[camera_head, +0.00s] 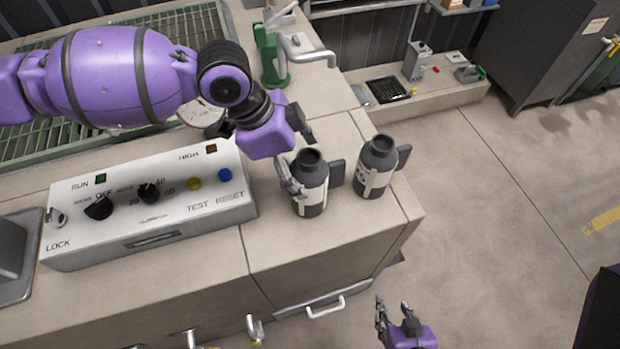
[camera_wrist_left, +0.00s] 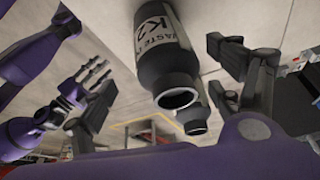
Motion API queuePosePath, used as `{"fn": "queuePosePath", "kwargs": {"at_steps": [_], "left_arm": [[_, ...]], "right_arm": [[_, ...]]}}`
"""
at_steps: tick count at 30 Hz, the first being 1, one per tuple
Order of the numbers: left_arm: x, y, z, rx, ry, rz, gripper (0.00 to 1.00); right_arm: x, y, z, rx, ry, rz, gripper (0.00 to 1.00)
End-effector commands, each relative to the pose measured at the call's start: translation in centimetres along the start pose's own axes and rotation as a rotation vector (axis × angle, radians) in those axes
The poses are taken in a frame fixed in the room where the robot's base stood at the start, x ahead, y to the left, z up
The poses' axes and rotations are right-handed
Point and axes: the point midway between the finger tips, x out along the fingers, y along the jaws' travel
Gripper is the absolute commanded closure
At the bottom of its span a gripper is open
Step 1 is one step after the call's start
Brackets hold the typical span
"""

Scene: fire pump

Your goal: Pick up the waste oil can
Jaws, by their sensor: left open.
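Two dark cans with pale labels stand upright on the bench's right end. The left can (camera_head: 313,186) is close to my left gripper (camera_head: 300,160); the other can (camera_head: 378,162) stands to its right. In the left wrist view the nearer can (camera_wrist_left: 160,55) has a label with "WASTE" and "K2" and appears between the open fingers of my left gripper (camera_wrist_left: 160,75). I see no clear contact. The second can (camera_wrist_left: 196,122) is partly hidden behind it. My right gripper (camera_head: 394,316) is open and empty, low in front of the bench.
A white control box (camera_head: 150,205) with knobs and buttons lies left of the cans. A green vise-like tool (camera_head: 270,55) stands behind on the bench. The bench's right edge is close to the cans. Open floor (camera_head: 510,200) lies to the right.

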Motion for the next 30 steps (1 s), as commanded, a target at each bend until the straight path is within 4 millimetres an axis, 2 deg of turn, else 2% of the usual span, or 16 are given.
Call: {"fn": "queuePosePath", "kwargs": {"at_steps": [5, 12, 20, 30], "left_arm": [[2.2, 0.0, 0.0, 0.001, 0.0, 0.0, 0.16], [5.4, -0.1, 0.1, -0.001, 0.0, -0.001, 0.16], [5.7, -0.1, 0.1, 0.0, 0.001, -0.002, 0.16], [5.6, -0.1, 0.1, -0.001, 0.001, -0.002, 0.6]], "right_arm": [[-0.3, 0.3, 0.9, -0.006, -0.017, 0.002, 0.6], [-0.1, 0.4, 0.1, -0.015, -0.004, -0.001, 0.6], [0.0, 0.4, -0.3, -0.017, 0.005, -0.002, 0.6], [-0.1, 0.2, -0.2, -0.009, 0.003, -0.001, 0.6]]}}
